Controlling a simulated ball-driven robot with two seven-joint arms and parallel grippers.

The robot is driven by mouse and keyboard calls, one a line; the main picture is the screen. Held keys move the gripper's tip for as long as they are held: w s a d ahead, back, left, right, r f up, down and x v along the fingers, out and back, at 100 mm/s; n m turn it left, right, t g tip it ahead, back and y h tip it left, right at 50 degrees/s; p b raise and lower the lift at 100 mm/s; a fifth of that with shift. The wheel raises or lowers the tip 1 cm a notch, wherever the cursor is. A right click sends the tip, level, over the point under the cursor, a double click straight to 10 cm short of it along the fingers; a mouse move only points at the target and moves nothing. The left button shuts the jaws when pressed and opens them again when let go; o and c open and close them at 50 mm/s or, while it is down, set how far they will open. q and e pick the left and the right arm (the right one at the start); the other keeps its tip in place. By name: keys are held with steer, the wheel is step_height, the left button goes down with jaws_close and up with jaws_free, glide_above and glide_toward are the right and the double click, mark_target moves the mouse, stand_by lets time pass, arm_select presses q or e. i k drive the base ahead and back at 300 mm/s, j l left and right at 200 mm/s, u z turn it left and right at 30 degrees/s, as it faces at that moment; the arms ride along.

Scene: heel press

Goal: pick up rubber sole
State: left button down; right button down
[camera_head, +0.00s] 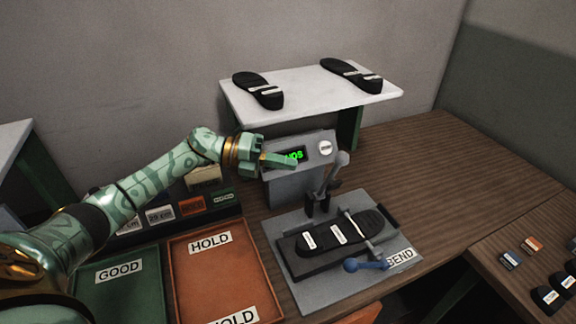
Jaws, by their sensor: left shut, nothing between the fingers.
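Two black rubber soles with white labels lie apart on the white raised shelf: one on its left (258,89) and one on its right (352,75). A third black sole (368,226) lies in the grey press fixture (309,289), under a clamp bar with a blue-knobbed handle (352,265). My left gripper (292,162) is shut and empty. It appears in front of the grey box with a green display, apart from all the soles. My right gripper is not in view.
The green GOOD tray (119,303) and orange HOLD tray (208,276) look empty where visible. A grey lever (330,178) stands behind the fixture. The white shelf (305,88) has bare room between its soles. Small dark labelled pieces (546,298) lie at right.

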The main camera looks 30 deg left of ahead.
mark_target(311, 244)
steer(key=k+l, duration=1.05)
steer(key=k, duration=0.3)
